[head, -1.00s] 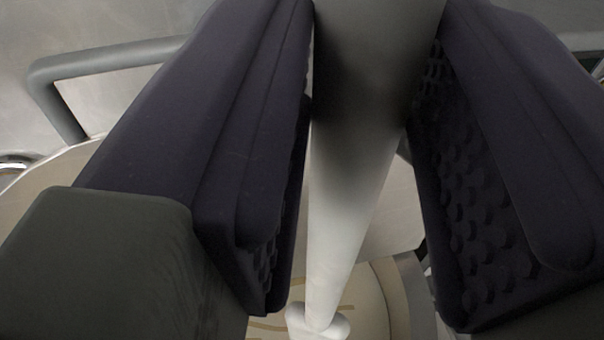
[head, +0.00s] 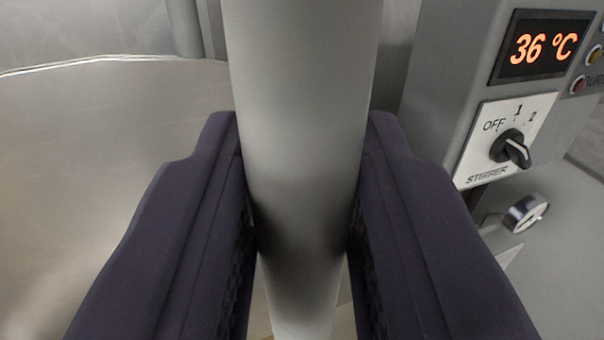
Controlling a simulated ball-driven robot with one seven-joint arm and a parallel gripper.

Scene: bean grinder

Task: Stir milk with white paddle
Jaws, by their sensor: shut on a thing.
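The white paddle's thick pale handle (head: 305,90) runs from the top of the head view down between my gripper's fingers. My gripper (head: 303,230) is shut on this handle, with a dark padded finger touching it on each side. The paddle's lower end is out of view. At the left is a large pale surface with a curved metal rim (head: 110,62), apparently a vat; I cannot tell for sure whether it is the milk or the vat's inner wall.
A grey control box (head: 440,90) stands close at the right. It carries a display (head: 540,47) reading 36 °C, a black stirrer knob (head: 510,150) and small buttons. A round gauge or valve (head: 526,213) sits below. A vertical grey post (head: 185,28) stands behind at the upper left.

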